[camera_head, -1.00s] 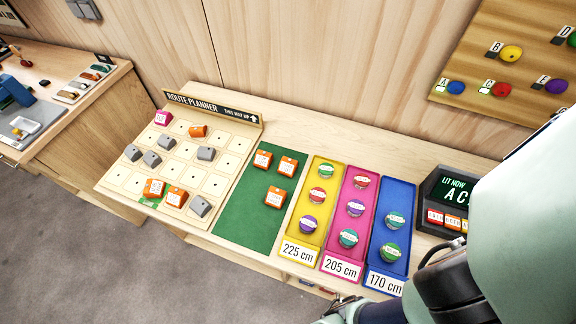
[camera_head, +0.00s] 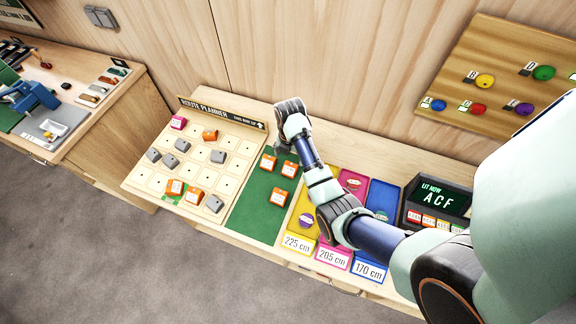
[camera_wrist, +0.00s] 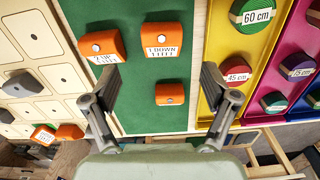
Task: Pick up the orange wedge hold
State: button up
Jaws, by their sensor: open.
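Three orange wedge-shaped holds lie apart on the green mat: one at the back left (camera_head: 268,161), one at the back right (camera_head: 289,170) and one nearer the front (camera_head: 278,197). My gripper (camera_wrist: 158,78) is open and empty above the mat. Its fingers appear on either side of the front hold, touching nothing visible. In the head view my wrist hides much of the gripper.
The route planner board (camera_head: 152,178) at left carries more orange holds (camera_head: 193,196) and grey ones (camera_head: 218,156). Yellow (camera_head: 296,232), pink (camera_head: 338,245) and blue (camera_head: 378,248) trays with round holds stand at right. A lit display (camera_head: 440,198) stands beyond them.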

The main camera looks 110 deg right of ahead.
aim_at(290, 167)
notch_tip(290, 167, down, 8)
jog(key=shift+s+a+r+b, duration=0.1)
jog(key=shift+s+b, duration=0.05)
jog(key=shift+b, duration=0.6)
jog(key=shift+c, duration=0.3)
jog(key=c, duration=1.2)
notch_tip(290, 167, up, 20)
jog(key=p, duration=0.8)
jog(key=shift+p, duration=0.35)
